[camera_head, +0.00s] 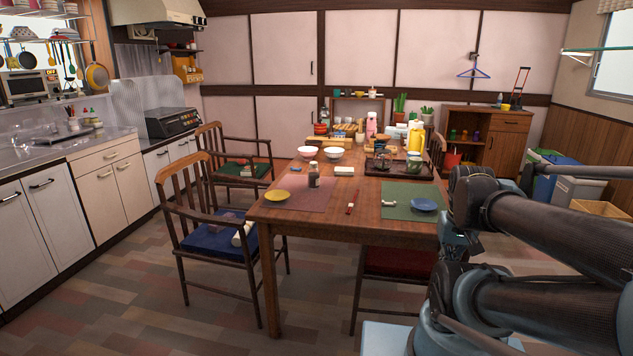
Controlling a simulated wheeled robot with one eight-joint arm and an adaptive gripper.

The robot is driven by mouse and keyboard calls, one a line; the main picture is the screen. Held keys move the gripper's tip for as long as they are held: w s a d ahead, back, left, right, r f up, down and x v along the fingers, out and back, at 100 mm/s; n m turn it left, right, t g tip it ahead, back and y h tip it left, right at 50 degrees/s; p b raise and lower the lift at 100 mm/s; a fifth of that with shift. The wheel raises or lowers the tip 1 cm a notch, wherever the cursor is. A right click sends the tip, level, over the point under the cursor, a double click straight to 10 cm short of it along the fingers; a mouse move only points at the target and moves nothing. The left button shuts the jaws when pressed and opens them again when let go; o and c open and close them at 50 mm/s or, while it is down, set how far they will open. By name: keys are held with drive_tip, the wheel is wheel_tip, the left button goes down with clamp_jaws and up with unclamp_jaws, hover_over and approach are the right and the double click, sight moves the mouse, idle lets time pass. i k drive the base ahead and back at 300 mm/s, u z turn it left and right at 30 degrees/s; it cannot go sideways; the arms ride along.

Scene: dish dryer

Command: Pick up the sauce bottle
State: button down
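A small dark bottle (314,176), which looks like the sauce bottle, stands upright on the wooden table (342,221). It is at the back edge of a pink placemat (303,201), right of a yellow dish (276,195). My arm reaches in from the right side of the picture, well to the right of the bottle and apart from it. Its links cover the table's right end and the floor there. My gripper cannot be made out in this view.
A blue dish (424,205) lies on a green placemat (402,198). White bowls (333,154), a tray (399,169), a yellow pitcher (415,140) and a pink bottle (371,125) crowd the back. Chairs (209,231) line the left side. The floor (130,287) at front left is clear.

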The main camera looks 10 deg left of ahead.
sight(314, 173)
drive_tip(key=u, duration=2)
drive_tip(key=k, duration=0.8)
drive_tip(key=z, duration=1.4)
drive_tip(key=i, duration=0.95)
drive_tip(key=u, duration=0.05)
